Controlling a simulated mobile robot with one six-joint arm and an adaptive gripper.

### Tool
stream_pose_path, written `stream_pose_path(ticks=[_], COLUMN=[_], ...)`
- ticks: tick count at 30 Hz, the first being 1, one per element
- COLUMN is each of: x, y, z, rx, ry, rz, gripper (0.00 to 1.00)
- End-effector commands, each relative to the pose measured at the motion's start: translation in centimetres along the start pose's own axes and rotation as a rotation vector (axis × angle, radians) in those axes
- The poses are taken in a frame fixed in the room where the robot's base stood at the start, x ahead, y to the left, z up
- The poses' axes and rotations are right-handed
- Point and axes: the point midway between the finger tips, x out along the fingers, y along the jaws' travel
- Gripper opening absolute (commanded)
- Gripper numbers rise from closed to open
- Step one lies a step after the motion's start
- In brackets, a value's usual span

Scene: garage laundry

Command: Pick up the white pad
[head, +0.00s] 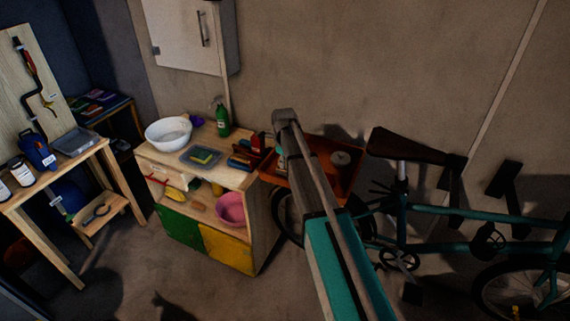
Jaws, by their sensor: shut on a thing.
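I cannot make out a white pad in the head view. My arm reaches up from the bottom edge to a grey joint in front of the wall. The jaws of my gripper cannot be picked out; the arm hides what lies behind it. Several red, blue and dark items (241,160) lie at the cabinet top's right end, close to my arm.
A white basin (167,132) and a green bottle (221,117) stand on the cabinet. A pink bowl (230,208) sits on its shelf. An orange tray (330,180) is behind my arm. A teal bicycle (440,210) stands right; a workbench (60,170) stands left.

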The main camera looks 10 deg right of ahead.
Motion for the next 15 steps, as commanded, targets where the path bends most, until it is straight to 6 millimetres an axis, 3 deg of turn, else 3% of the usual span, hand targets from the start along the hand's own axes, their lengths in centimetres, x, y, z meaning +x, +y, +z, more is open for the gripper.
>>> stream_pose_path(ticks=[15], x=[-4.1], y=[0.7], z=[-0.4], rx=[-0.001], ry=[0.0], rz=[0.0], gripper=[0.0])
